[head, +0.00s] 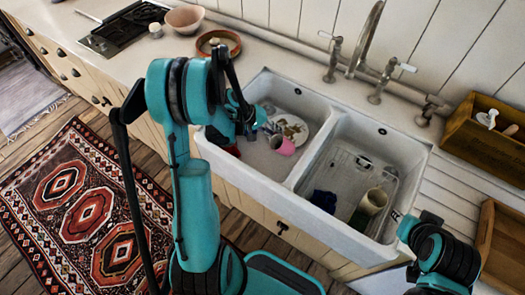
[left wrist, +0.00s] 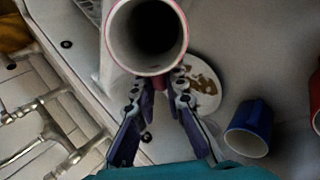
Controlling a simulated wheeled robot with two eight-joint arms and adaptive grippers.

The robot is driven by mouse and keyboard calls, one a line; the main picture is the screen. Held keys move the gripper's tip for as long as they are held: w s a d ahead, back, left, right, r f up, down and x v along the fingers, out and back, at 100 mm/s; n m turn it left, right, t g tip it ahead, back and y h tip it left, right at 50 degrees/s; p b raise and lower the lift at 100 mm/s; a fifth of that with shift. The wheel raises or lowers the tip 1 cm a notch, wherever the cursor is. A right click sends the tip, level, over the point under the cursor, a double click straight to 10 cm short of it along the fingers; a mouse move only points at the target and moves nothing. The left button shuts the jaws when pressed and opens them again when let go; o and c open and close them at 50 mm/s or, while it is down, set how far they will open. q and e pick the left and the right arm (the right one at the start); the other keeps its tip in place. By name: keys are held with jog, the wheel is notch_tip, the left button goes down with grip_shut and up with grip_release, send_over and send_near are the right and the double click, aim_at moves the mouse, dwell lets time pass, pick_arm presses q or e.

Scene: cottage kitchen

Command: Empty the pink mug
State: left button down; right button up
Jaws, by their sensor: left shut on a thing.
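The pink mug (head: 283,146) is in the left sink basin in the head view, and looks tilted. In the left wrist view the mug (left wrist: 108,42) shows its open mouth to the camera; its inside is dark and I cannot tell what it holds. My left gripper (left wrist: 161,84) is shut on the mug at its near side, where a bit of pink, perhaps the handle, shows between the fingertips. In the head view my left arm partly hides this gripper (head: 255,123). Part of my right arm shows at the lower right; its fingers are not in view.
A soiled plate (head: 294,126) lies in the left basin beside the mug. A divider (head: 314,150) separates the basins.

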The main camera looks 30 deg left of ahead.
pick_arm(q)
jog(key=shift+s+a+r+t+h+b, duration=0.1)
jog(key=shift+s+a+t+h+b, duration=0.1)
jog(key=shift+a+t+h+b, duration=0.15)
jog(key=shift+s+r+t+h+b, duration=0.1)
jog(key=shift+r+t+h+b, duration=0.15)
jog(key=shift+t+h+b, duration=0.4)
jog(key=shift+r+t+h+b, duration=0.25)
jog(key=shift+t+h+b, duration=0.15)
jog(key=shift+h, duration=0.3)
jog(key=shift+r+h, duration=0.1)
jog(key=shift+h, duration=0.2)
jog(key=shift+s+a+t+h+b, duration=0.15)
jog(key=shift+t+h+b, duration=0.15)
jog(key=shift+t+b, duration=0.35)
jog(key=shift+s+a+r+t+h+b, duration=0.3)
jog(key=shift+s+a+t+h+b, duration=0.15)
jog(key=shift+h+b, duration=0.3)
jog(key=shift+a, duration=0.15)
jog(key=shift+s+a+r+t+h+b, duration=0.15)
jog(key=shift+r+t+h+b, duration=0.6)
jog(key=shift+b, duration=0.6)
